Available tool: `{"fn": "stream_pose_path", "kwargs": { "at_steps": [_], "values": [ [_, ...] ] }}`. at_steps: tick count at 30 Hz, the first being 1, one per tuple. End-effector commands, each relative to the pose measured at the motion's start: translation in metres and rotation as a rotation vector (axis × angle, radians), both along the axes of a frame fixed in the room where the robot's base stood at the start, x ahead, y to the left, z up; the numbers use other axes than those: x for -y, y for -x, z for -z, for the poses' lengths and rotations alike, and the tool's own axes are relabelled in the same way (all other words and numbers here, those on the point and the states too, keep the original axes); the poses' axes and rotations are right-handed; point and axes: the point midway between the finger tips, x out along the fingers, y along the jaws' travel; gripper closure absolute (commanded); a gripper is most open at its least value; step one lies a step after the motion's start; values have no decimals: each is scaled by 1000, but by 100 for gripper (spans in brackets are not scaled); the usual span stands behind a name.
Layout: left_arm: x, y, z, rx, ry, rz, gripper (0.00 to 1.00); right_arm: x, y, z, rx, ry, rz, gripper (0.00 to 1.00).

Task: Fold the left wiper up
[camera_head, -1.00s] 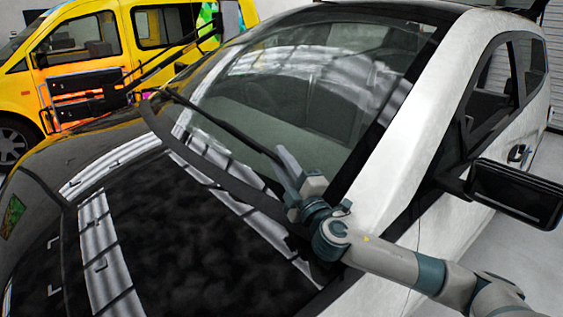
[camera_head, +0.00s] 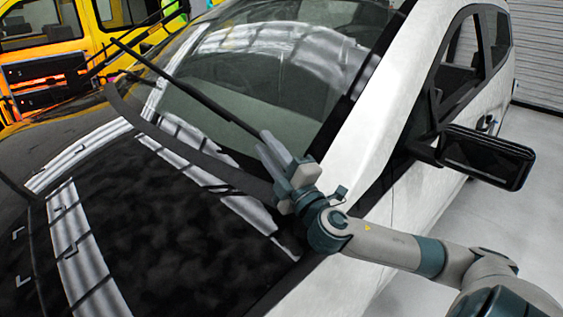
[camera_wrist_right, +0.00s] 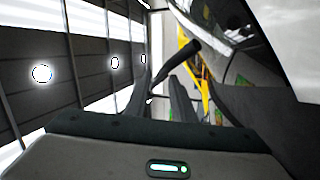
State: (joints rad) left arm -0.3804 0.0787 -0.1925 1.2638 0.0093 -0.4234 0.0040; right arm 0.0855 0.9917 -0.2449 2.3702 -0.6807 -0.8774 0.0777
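The wiper (camera_head: 190,90) is a long thin black bar. In the head view it runs from the upper left down to my right gripper (camera_head: 268,148). It lies in front of the lower windshield (camera_head: 262,75), and its far end looks raised off the glass. In the right wrist view the black bar (camera_wrist_right: 180,61) passes between the two dark fingers of my right gripper (camera_wrist_right: 161,82). The fingers appear closed around it near its end, though the exact contact is partly hidden. My left gripper is not in view.
The glossy black hood (camera_head: 150,215) fills the lower left. The white pillar (camera_head: 360,135) and black side mirror (camera_head: 485,158) stand close to my right arm. A yellow vehicle (camera_head: 85,50) is behind the car. Grey floor (camera_head: 535,200) is clear at the right.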

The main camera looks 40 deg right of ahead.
Motion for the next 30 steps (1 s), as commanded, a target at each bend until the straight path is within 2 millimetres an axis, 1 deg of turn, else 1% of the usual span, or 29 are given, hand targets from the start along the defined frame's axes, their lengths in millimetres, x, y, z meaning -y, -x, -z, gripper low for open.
{"fn": "stream_pose_path", "kwargs": {
  "at_steps": [1, 6, 8, 12, 19, 30],
  "values": [
    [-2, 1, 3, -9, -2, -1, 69, -1, 8, 2, 1, 1, 1, 80],
    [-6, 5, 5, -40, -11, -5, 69, -3, 33, 1, -1, 1, 1, 80],
    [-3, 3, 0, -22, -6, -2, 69, -4, 37, -1, -1, -1, 2, 80],
    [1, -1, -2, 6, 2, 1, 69, -5, 48, 0, -2, -2, 1, 80],
    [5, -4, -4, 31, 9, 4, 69, -6, 57, 0, -1, 0, 1, 80],
    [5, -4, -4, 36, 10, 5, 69, -6, 58, 0, 0, -1, 2, 80]
  ]
}}
